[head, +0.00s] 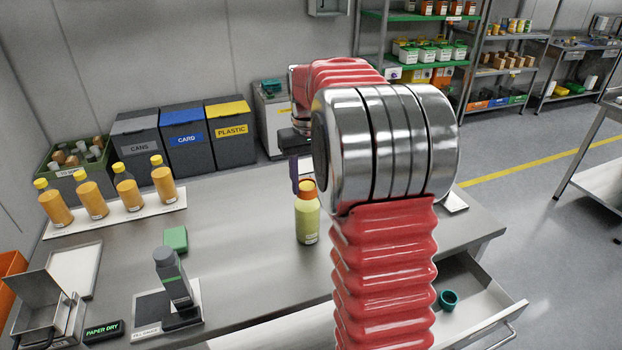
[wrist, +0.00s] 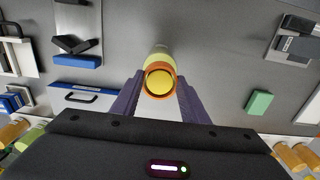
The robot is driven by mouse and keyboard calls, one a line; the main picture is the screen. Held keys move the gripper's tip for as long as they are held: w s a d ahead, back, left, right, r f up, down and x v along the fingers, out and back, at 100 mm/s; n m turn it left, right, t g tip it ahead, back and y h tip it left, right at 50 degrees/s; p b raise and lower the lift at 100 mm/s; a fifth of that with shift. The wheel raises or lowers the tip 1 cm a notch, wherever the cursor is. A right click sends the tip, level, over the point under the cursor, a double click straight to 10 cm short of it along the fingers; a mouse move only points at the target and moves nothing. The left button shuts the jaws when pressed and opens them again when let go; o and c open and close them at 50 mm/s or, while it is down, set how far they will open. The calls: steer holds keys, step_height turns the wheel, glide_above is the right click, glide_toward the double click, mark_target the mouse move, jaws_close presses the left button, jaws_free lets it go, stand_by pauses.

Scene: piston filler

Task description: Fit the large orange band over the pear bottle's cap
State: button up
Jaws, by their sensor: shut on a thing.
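The pear bottle (head: 307,222), pale yellow-green, stands upright on the steel table. The large orange band (head: 307,187) shows at its top in the head view. In the wrist view, the band (wrist: 147,89) appears as an orange ring with the yellow cap (wrist: 160,82) inside it, and part of the bottle (wrist: 160,54) shows beyond. My gripper (wrist: 161,82) is shut on the band, one purple finger on each side. In the head view, my arm hides most of the gripper. I cannot tell how far down the cap the band sits.
Several orange bottles (head: 91,197) stand on a white strip at the back left. A green block (head: 175,239) and a grey device (head: 174,280) are left of the bottle. An open drawer (head: 480,310) holds a teal cup (head: 447,299). The table around the bottle is clear.

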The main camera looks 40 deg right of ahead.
steer(key=o, duration=1.1)
steer(key=shift+c, duration=0.2)
steer(key=shift+w+r, duration=0.1)
steer(key=shift+r, duration=0.05)
step_height(320, 180, up, 9)
stand_by(1.6)
stand_by(0.5)
